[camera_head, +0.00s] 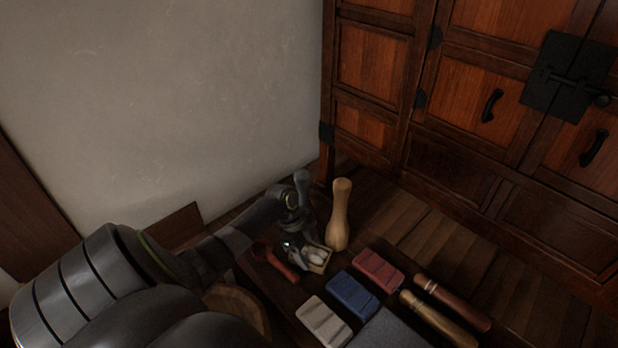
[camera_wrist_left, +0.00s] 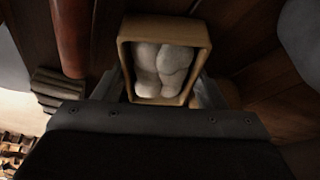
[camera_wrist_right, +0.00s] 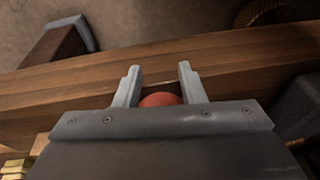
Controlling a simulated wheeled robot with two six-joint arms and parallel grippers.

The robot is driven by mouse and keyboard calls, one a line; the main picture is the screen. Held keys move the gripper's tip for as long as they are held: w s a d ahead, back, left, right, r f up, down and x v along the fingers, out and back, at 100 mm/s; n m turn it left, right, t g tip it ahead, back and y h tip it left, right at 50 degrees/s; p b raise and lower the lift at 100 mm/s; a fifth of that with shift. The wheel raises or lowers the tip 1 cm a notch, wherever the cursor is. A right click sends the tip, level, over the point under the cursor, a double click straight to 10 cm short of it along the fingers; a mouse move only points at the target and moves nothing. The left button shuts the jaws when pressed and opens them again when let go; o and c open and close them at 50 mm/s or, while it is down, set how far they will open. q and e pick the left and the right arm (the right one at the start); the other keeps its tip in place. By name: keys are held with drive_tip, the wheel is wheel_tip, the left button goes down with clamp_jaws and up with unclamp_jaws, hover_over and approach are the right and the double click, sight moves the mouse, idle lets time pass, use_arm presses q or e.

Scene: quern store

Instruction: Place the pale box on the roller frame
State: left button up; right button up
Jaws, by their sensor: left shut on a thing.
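The pale box (camera_head: 321,266) is a small tan open box with several white rounded lumps in it. My left gripper (camera_head: 303,246) is shut on it, over the dark table. In the left wrist view the box (camera_wrist_left: 158,100) sits between the two fingers, its open side facing the camera. I cannot tell whether it touches the table. My right gripper (camera_wrist_right: 157,78) is open in the right wrist view, with a red rounded thing (camera_wrist_right: 160,99) partly hidden behind its base. I cannot make out the roller frame for certain in any view.
A red scoop (camera_head: 277,262) lies left of the box, and a tall pale wooden pestle (camera_head: 340,215) stands behind it. White (camera_head: 324,321), blue (camera_head: 353,295) and red (camera_head: 378,270) blocks lie nearby. Two wooden handles (camera_head: 438,317) are to the right. A cabinet (camera_head: 470,130) stands behind.

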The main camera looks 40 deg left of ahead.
use_arm(q)
drive_tip(key=shift+f, duration=0.15)
drive_tip(key=o, duration=1)
